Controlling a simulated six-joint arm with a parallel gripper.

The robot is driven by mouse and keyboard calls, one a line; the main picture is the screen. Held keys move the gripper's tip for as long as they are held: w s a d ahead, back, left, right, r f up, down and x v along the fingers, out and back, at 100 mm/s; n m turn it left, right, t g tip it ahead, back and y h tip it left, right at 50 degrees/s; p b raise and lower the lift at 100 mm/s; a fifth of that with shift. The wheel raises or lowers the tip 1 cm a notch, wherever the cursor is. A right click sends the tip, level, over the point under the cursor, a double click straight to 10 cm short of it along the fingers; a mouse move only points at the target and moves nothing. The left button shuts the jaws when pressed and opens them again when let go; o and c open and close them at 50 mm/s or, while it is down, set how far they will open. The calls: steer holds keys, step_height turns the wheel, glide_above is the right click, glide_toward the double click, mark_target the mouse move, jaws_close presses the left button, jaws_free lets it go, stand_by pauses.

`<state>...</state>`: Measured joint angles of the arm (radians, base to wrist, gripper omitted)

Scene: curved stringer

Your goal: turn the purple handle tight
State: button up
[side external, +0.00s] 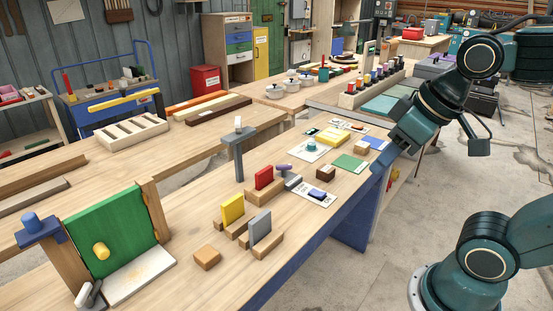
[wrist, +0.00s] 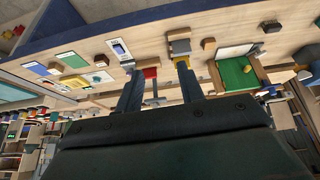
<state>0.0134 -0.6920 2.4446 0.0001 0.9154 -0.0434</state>
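The purple handle (side external: 284,167) shows in the side external view, on top of a small grey clamp-like body (side external: 292,181) near the middle of the workbench. It lies close to the right of a red block in a wooden base. My gripper (side external: 379,181) hangs at the bench's right edge, well to the right of the handle and apart from it. In the wrist view the two fingers of my gripper (wrist: 159,73) stand apart with nothing held between them. I cannot make out the purple handle in the wrist view; a finger may hide it.
Red (side external: 264,177), yellow (side external: 232,208) and grey (side external: 261,226) upright blocks stand left of the handle. A card with a blue piece (side external: 317,194) lies to its right. A grey post (side external: 238,155) rises behind. A green panel (side external: 115,235) stands far left.

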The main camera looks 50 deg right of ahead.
steer(key=w+d+r+n+g, duration=0.1)
steer(key=w+d+r+n, duration=0.2)
steer(key=w, duration=0.7)
steer(key=n+g, duration=0.4)
steer(key=n, duration=0.1)
glide_above(284, 171)
steer(key=s+d, duration=0.1)
steer(key=d, duration=0.1)
step_height(284, 171, down, 14)
steer(key=shift+d+f+n, duration=0.1)
steer(key=shift+f+n, duration=0.2)
steer(key=shift+f, duration=0.1)
step_height(284, 171, down, 14)
steer(key=shift+r, duration=0.25)
